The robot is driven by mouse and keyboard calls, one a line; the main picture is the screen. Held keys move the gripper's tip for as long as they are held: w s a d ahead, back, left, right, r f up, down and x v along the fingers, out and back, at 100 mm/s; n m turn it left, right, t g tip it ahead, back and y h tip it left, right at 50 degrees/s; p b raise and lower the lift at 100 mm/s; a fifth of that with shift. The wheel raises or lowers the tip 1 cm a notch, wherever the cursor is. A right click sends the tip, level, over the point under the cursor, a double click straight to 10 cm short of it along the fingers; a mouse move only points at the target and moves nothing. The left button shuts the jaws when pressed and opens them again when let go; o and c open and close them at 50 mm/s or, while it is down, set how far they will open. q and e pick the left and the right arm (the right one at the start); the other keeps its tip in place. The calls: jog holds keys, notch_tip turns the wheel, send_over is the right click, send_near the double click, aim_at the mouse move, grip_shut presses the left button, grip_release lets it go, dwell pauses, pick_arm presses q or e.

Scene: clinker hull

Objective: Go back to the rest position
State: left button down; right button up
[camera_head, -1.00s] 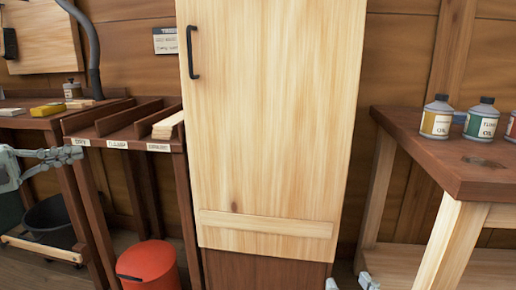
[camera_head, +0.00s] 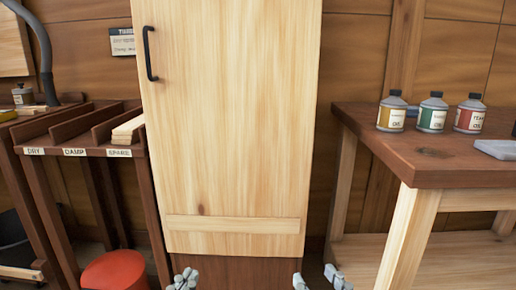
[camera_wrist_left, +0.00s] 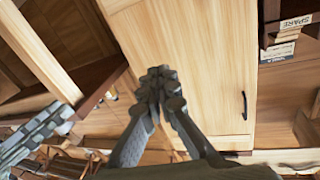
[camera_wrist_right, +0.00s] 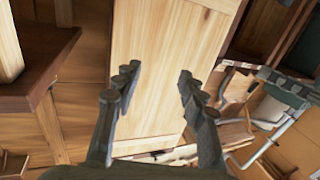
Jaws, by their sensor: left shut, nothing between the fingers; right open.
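My left gripper (camera_head: 184,279) is at the bottom edge of the head view, in front of the foot of a pale wooden cabinet door. Its fingers are shut with nothing between them, and they also show in the left wrist view (camera_wrist_left: 162,80). My right gripper (camera_head: 318,278) is at the bottom edge of the head view, right of the door. Its fingers are apart and empty in the right wrist view (camera_wrist_right: 156,85). Neither gripper touches anything that I can see.
The tall cabinet door (camera_head: 230,120) with a black handle (camera_head: 150,54) is closed. A rack (camera_head: 75,135) labelled DRY, DAMP and SPARE and a red bin (camera_head: 115,270) stand left. A workbench (camera_head: 440,160) with oil bottles (camera_head: 432,113) stands right.

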pick_arm(q)
jog(key=s+a+f+n+g+y+p, duration=0.1)
jog(key=a+f+g+y+p, duration=0.15)
jog(key=f, duration=0.45)
jog(key=s+a+f+n+g+y+p, duration=0.1)
jog(key=f+g+p, duration=0.25)
jog(key=f, duration=0.25)
pick_arm(e)
jog(key=d+f+g+h, duration=0.2)
jog(key=d+f+g, duration=0.1)
jog(key=f, duration=0.4)
jog(key=d+f+g+h, duration=0.1)
jog(key=d+f+g, duration=0.2)
jog(key=f, duration=0.5)
pick_arm(q)
jog(key=s+a+f+n+g+y+p, duration=0.1)
jog(key=s+a+f+g+y+p, duration=0.2)
jog(key=s+a+f+g, duration=0.5)
jog(key=s+a+f, duration=0.3)
jog(key=s+f, duration=0.1)
jog(key=shift+f+p, duration=0.25)
jog(key=shift+p, duration=0.15)
pick_arm(e)
jog(key=s+d+f+m+g+h, duration=0.2)
jog(key=s+d+f+g+h, duration=0.1)
jog(key=s+d+f+g, duration=0.5)
jog(key=s+d+f, duration=0.3)
jog(key=s+f, duration=0.1)
jog(key=shift+s+f+h, duration=0.15)
jog(key=shift+h, duration=0.15)
